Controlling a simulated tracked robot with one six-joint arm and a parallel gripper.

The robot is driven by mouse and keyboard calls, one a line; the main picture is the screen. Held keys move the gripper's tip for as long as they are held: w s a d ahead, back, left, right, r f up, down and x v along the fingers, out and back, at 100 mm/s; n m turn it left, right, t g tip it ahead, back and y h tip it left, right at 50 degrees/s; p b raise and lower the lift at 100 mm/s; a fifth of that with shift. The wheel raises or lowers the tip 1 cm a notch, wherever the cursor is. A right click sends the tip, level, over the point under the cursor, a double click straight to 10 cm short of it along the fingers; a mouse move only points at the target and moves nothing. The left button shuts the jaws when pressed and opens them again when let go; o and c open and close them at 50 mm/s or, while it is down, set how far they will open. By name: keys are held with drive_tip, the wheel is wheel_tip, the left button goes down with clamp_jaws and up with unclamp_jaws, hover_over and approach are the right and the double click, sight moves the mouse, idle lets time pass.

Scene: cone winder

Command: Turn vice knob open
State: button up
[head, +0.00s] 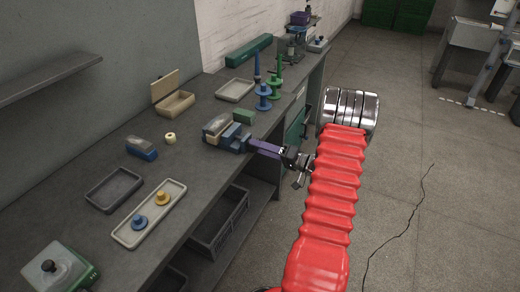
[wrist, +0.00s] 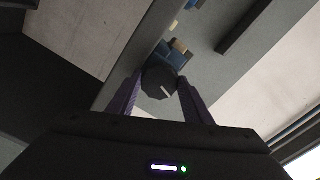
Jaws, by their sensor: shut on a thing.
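The vice (head: 222,131) is blue with a tan block at its left, and stands at the front edge of the grey bench. Its dark, many-sided knob (wrist: 158,80) faces the wrist camera, with a pale mark on its face. My gripper (head: 251,144) reaches in from the right of the vice, its purple fingers at the knob's end. In the wrist view the two fingers (wrist: 160,88) are on either side of the knob, shut on it. In the head view the knob is mostly hidden by the fingers.
A dark crate (head: 220,222) sits below.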

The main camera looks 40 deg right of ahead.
drive_tip(key=shift+a+f, duration=0.2)
drive_tip(key=shift+f, duration=0.1)
drive_tip(key=o, duration=1.1)
drive_tip(key=shift+d+r, duration=0.1)
drive_tip(key=shift+r, duration=0.1)
drive_tip(key=shift+c, duration=0.2)
drive_tip(key=v, duration=1.3)
drive_tip(key=shift+s, duration=0.4)
